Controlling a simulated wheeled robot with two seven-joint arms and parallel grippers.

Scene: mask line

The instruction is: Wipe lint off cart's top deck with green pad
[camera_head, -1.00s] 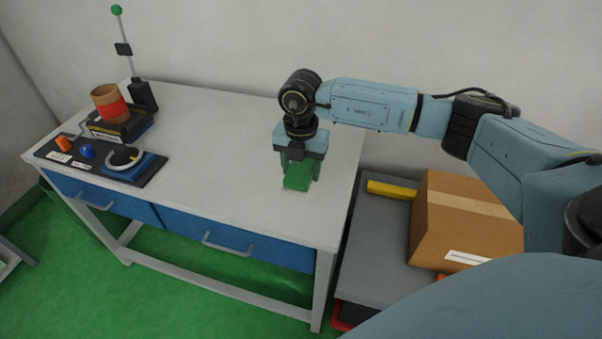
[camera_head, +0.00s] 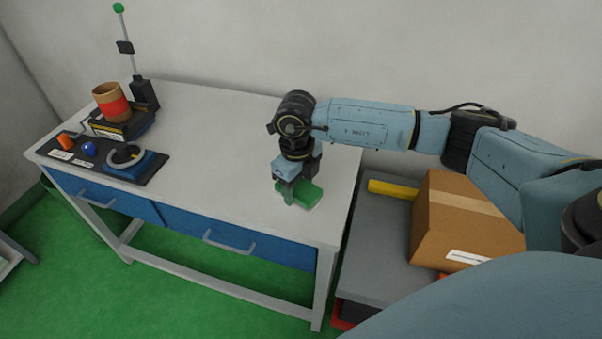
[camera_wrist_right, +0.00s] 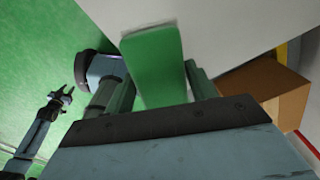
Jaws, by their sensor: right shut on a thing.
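My right gripper (camera_head: 301,192) is shut on a green pad (camera_head: 308,196) over the front right part of the white top (camera_head: 215,150) of the blue-drawered bench. The pad also shows between the fingers in the right wrist view (camera_wrist_right: 153,62). The pad is low over the top; I cannot tell whether it touches. A grey deck (camera_head: 375,235), perhaps the cart's, stands right of the bench. No lint can be made out on either surface. My left gripper (camera_wrist_right: 62,94) shows small at the left of the right wrist view, open and empty, away from the pad.
A cardboard box (camera_head: 465,220) and a yellow bar (camera_head: 392,189) lie on the grey deck. At the bench's left stand an orange-brown cup (camera_head: 111,103) on a dark device, a dark tray (camera_head: 75,157) with small parts, and a pole (camera_head: 127,55). The bench middle is clear.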

